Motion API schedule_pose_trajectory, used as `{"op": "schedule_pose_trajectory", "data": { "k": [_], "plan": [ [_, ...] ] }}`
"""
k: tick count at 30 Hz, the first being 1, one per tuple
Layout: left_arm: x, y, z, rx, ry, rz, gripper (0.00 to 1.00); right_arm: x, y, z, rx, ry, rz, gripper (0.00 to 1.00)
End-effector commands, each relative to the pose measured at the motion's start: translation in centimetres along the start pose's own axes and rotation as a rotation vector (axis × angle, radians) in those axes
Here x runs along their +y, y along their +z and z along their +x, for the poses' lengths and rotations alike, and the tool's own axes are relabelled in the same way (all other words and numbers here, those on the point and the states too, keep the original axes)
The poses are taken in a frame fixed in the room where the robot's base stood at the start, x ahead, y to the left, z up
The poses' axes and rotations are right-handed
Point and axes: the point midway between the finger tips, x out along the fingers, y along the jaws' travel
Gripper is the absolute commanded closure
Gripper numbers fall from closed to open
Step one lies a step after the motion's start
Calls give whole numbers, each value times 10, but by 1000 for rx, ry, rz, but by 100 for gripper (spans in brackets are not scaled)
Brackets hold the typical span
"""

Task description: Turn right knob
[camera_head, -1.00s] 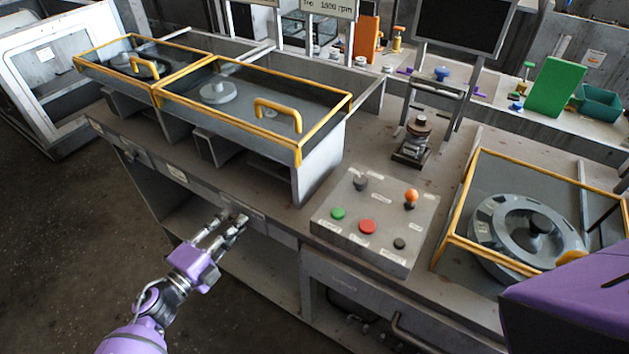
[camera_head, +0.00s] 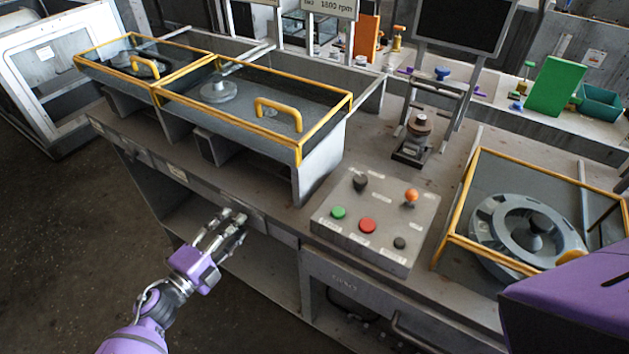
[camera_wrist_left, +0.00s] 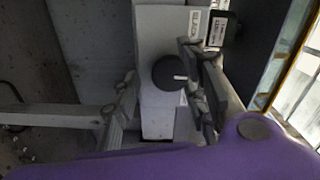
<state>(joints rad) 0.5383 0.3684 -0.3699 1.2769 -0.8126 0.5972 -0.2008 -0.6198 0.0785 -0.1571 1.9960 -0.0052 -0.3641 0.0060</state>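My left gripper (camera_head: 233,218) is open at the front face of the bench, left of the control panel. In the left wrist view, a dark round knob (camera_wrist_left: 170,73) with a white mark sits on a light grey plate, between the spread fingers of my left gripper (camera_wrist_left: 160,75). I cannot tell whether the fingers touch it. In the head view this knob is hidden or too small to make out. The control panel (camera_head: 340,222) on the bench top carries a black knob (camera_head: 361,182), an orange knob (camera_head: 411,196) and a small black knob (camera_head: 400,243). My right gripper is out of view.
A green button (camera_head: 338,212) and a red button (camera_head: 367,225) are on the panel. Yellow-framed covers (camera_head: 298,150) stand on the bench to the left, and another frame with a grey ring (camera_head: 490,232) is at the right. The floor left of the bench is clear.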

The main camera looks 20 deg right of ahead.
Motion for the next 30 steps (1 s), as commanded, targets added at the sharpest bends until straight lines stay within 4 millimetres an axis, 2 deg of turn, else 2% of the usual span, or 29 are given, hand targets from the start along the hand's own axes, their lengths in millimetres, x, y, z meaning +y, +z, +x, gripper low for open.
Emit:
{"op": "schedule_pose_trajectory", "data": {
  "k": [2,5,8,11,21,25,30],
  "plan": [
    [-2,0,0,0,-2,1,60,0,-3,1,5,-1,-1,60],
    [-3,0,0,1,-3,2,60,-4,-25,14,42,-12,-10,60],
    [-2,1,-8,0,-3,2,60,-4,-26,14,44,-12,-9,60],
    [-2,0,-23,0,-3,1,60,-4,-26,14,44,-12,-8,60],
    [-1,0,-94,-1,0,0,60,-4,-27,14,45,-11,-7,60],
    [-1,0,-111,-1,-1,1,60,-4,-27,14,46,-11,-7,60],
    [-1,0,-120,0,-1,1,60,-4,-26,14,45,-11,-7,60]
  ]
}}
